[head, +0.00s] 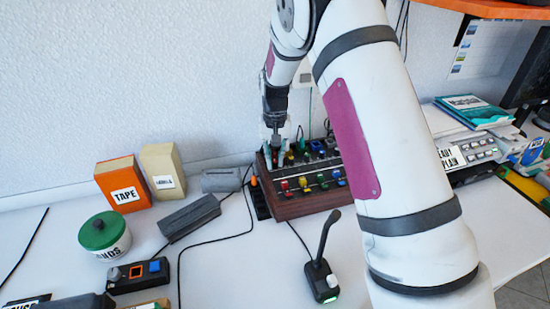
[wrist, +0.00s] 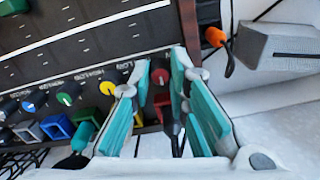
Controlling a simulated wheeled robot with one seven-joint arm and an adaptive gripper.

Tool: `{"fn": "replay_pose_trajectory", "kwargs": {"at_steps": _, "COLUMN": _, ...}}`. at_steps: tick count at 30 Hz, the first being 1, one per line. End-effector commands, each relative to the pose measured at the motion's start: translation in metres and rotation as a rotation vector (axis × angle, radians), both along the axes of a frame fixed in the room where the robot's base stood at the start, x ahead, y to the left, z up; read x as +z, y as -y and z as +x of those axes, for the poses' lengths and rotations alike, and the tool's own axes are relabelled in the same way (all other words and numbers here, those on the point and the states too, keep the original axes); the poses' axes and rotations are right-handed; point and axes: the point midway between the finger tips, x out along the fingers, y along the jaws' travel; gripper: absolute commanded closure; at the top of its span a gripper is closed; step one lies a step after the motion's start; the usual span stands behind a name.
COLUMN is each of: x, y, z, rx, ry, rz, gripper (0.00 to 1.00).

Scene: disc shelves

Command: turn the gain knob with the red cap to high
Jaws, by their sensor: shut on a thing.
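My gripper (head: 275,150) reaches down onto the back left corner of a wood-sided control panel (head: 312,205). In the wrist view its teal fingers (wrist: 161,82) are closed around a knob with a red cap (wrist: 160,76), the end one of a row. The fingers hide its sides, and I cannot tell where its pointer aims. Small white lettering by the row is only partly legible.
Yellow (wrist: 88,73) and blue (wrist: 57,127) pieces stand close to the row. An orange-tipped plug (wrist: 216,37) and a grey box (wrist: 278,45) lie beyond the panel's end. A microphone (head: 322,265) stands in front. My arm hides the panel's right part.

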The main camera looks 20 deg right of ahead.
Motion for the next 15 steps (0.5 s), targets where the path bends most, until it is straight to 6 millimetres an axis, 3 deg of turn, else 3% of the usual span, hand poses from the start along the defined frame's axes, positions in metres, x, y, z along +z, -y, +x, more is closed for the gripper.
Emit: {"fn": "replay_pose_trajectory", "kwargs": {"at_steps": 15, "x": 0.0002, "y": -0.0017, "z": 0.0, "rx": -0.176, "ry": 0.0, "rz": 0.002, "gripper": 1.0}}
